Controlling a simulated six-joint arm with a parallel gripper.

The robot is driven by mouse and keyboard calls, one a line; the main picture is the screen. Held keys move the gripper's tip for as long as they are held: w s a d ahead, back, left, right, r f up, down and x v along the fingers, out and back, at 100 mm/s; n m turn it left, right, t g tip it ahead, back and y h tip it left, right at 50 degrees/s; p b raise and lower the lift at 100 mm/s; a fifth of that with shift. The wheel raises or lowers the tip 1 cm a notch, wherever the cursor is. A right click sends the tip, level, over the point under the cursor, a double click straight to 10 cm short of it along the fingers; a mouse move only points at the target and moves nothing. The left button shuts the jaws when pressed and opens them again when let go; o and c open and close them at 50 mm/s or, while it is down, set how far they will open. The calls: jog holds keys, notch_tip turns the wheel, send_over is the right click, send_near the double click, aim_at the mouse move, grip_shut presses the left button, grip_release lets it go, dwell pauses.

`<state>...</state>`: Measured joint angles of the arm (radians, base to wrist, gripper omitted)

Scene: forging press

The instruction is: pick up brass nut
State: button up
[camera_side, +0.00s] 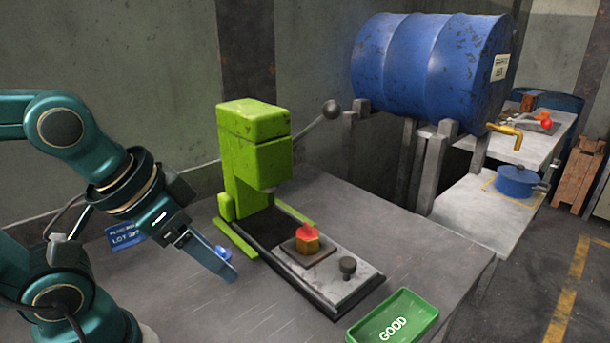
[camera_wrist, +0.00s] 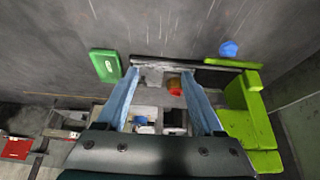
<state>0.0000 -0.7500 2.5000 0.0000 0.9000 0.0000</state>
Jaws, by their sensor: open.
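The brass nut (camera_side: 307,245) is a small brass-orange block with a red top. It sits on a small square plate on the bed of the green press in the side view. In the wrist view it shows as a red and orange piece (camera_wrist: 174,86) between my fingers in the picture, near the right one. My gripper (camera_side: 229,273) is left of the press bed in the side view, tilted down and apart from the nut. In the wrist view my gripper (camera_wrist: 161,72) has its two blue fingers spread, with nothing held between them.
The green press (camera_side: 252,160) stands behind the nut, its lever reaching right. A dark knob (camera_side: 347,266) is on the bed. A green GOOD tray (camera_side: 394,318) lies at front right. A blue LOT tag (camera_side: 124,237) is at left. The table front is clear.

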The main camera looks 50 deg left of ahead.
jog(key=o, duration=0.3)
jog(key=shift+o, duration=0.2)
